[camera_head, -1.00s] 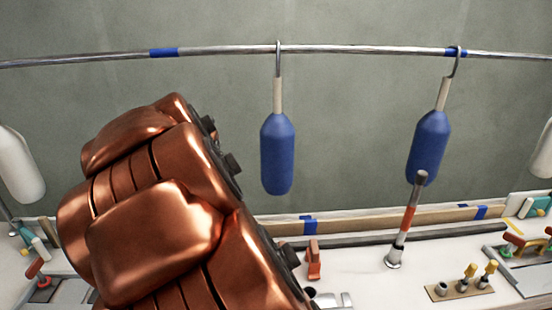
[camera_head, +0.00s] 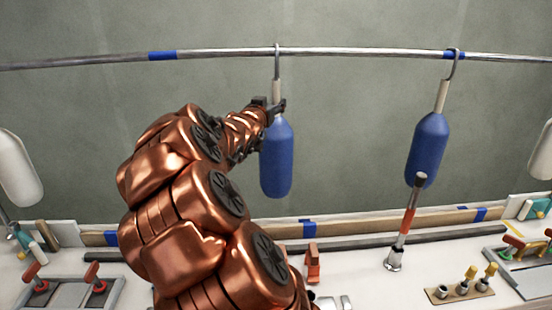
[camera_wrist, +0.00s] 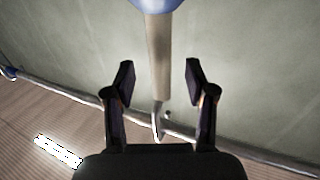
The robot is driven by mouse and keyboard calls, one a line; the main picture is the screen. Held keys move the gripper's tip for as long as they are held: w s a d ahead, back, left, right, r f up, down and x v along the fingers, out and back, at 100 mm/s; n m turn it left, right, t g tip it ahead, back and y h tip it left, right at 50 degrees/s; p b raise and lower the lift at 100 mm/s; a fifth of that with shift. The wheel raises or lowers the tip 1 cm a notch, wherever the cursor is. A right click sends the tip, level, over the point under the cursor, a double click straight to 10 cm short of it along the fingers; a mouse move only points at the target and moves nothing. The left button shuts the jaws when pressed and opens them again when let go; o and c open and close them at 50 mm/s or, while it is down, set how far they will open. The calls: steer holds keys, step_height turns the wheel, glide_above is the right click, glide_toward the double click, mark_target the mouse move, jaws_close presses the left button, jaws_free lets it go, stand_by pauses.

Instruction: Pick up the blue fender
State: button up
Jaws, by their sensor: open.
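Two blue fenders hang by hooks from the rail: a left blue fender (camera_head: 277,165) and a right blue fender (camera_head: 427,150). My gripper (camera_head: 279,105) is at the left fender, level with the bottom of its beige neck (camera_head: 276,90) and the top of its blue body. In the wrist view my gripper (camera_wrist: 160,82) is open, with the beige neck (camera_wrist: 158,50) showing between its two fingers. Whether the neck is fully inside the jaws or touching a finger cannot be told. The blue body (camera_wrist: 155,4) is at the top edge of the wrist view and the hook (camera_wrist: 157,124) is below.
The metal rail (camera_head: 360,50) with blue bands runs across, above the fenders. White fenders hang at both sides.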

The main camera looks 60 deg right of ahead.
mark_target(275, 100)
steer(key=p+x, duration=0.1)
steer(key=x, duration=0.2)
steer(key=shift+d+r, duration=0.1)
steer(key=shift+r, duration=0.1)
steer(key=shift+x, duration=0.85)
jaws_close()
